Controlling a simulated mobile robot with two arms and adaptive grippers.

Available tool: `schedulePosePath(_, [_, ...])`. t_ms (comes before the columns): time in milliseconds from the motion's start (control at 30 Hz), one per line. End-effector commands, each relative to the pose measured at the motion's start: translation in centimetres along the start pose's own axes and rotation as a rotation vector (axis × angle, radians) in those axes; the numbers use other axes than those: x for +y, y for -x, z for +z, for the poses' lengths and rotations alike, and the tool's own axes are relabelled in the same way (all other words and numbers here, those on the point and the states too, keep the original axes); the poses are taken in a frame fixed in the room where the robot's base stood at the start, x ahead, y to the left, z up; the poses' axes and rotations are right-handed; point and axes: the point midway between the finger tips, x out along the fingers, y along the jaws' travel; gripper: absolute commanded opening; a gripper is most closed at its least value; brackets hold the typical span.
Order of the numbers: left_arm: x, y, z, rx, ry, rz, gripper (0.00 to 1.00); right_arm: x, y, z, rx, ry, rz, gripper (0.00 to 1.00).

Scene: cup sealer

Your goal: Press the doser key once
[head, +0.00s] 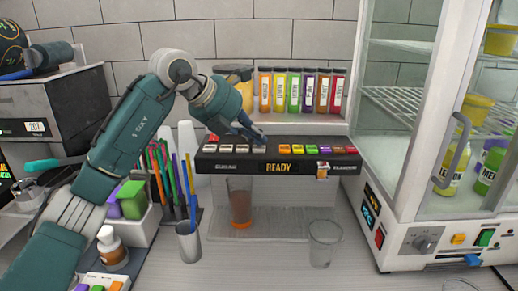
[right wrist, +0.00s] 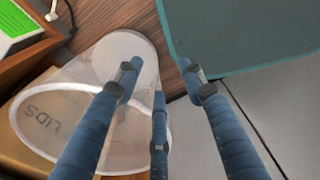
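The doser (head: 280,160) is a wide unit with a black sloped panel that reads READY. A row of small keys runs along it: red and pale ones (head: 228,147) on the left, coloured ones (head: 310,149) on the right. My left gripper (head: 258,136) is at the panel's top edge, just left of centre, with its dark blue fingers over the key row. It hides part of the row; contact with a key cannot be told, nor how far its fingers are apart. My right gripper (right wrist: 160,80) shows in the right wrist view, its fingers spread and empty.
A cup with brown contents (head: 240,205) stands under the doser; an empty clear cup (head: 323,245) stands in front. Several coloured bottles (head: 294,90) line the shelf behind. A glass cabinet (head: 430,130) is at right. A clear LIDS container (right wrist: 60,120) lies beneath my right gripper.

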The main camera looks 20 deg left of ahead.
Motion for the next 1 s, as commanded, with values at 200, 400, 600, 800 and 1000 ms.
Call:
schedulePosePath(200, [-0.02,0.0,0.0,0.0,0.0,0.0,0.0,-0.01,-0.01,-0.04,0.0,0.0,0.0,0.4])
schedulePosePath(400, [0.05,-0.15,-0.15,0.0,0.0,0.0,0.0,-0.02,-0.15,-0.04,0.0,0.0,0.0,0.4])
schedulePosePath(600, [0.12,-0.32,-0.31,0.0,0.0,0.0,0.0,-0.02,-0.31,-0.05,0.001,0.0,0.0,0.4])
schedulePosePath(800, [0.2,-0.5,-0.49,0.001,0.0,0.0,0.0,-0.03,-0.46,-0.05,0.001,0.0,0.0,0.4])
schedulePosePath(1000, [0.23,-0.61,-0.61,0.002,0.0,0.0,0.0,-0.03,-0.53,-0.05,0.001,0.0,0.0,0.4])
